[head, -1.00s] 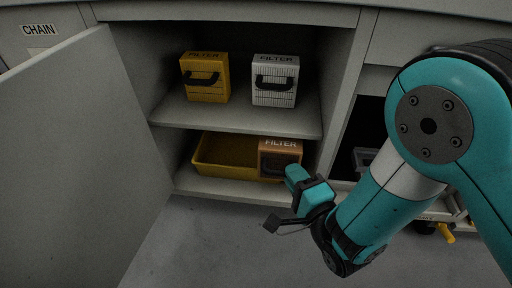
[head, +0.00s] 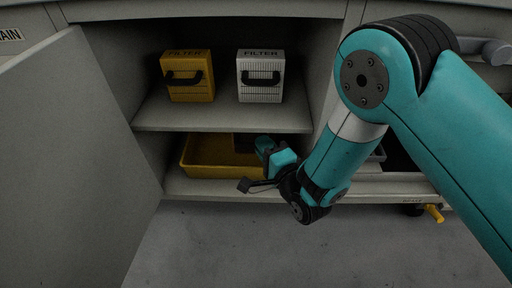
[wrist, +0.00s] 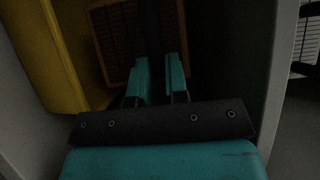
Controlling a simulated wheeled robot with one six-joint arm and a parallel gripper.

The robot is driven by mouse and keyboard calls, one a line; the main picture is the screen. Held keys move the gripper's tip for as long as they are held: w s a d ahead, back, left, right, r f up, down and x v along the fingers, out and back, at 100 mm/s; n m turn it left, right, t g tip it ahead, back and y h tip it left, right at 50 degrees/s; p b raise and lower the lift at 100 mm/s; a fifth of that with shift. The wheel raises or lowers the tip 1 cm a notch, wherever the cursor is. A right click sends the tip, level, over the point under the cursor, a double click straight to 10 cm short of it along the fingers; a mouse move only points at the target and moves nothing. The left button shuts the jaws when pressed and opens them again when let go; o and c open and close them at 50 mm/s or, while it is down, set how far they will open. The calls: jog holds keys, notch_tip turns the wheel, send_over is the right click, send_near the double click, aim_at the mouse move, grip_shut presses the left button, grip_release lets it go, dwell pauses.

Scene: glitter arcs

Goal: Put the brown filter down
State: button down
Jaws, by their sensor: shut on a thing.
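The brown filter (wrist: 115,45) shows in the wrist view as a dark, brown-edged box with a dark handle (wrist: 150,25) running between my fingers. In the head view my arm and the shade of the lower compartment mostly hide it. My gripper (wrist: 160,75) is shut on its handle. In the head view my gripper (head: 268,150) reaches into the lower compartment at the right end of the yellow tray (head: 205,170). The tray wall also shows left of the filter in the wrist view (wrist: 48,60). I cannot tell whether the filter touches the shelf or the tray.
A yellow filter (head: 189,76) and a white filter (head: 260,76) stand on the upper shelf (head: 220,118), above my gripper. The open cabinet door (head: 80,170) is on the left. The cabinet's right side wall is close to my gripper. The floor (head: 220,240) in front is clear.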

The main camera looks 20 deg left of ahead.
jog(key=shift+a, duration=0.1)
jog(key=shift+f+b, duration=0.55)
jog(key=shift+f, duration=0.05)
jog(key=c, duration=1.1)
grip_release()
jog(key=shift+r, duration=0.1)
jog(key=shift+r+p+v, duration=0.2)
jog(key=shift+p+v, duration=0.35)
jog(key=shift+v, duration=1.5)
jog(key=shift+r+p+v, duration=0.15)
jog(key=shift+p+v, duration=0.45)
jog(key=shift+v, duration=1.4)
jog(key=shift+r+p+v, duration=0.2)
jog(key=shift+p+v, duration=0.35)
jog(key=shift+v, duration=1.5)
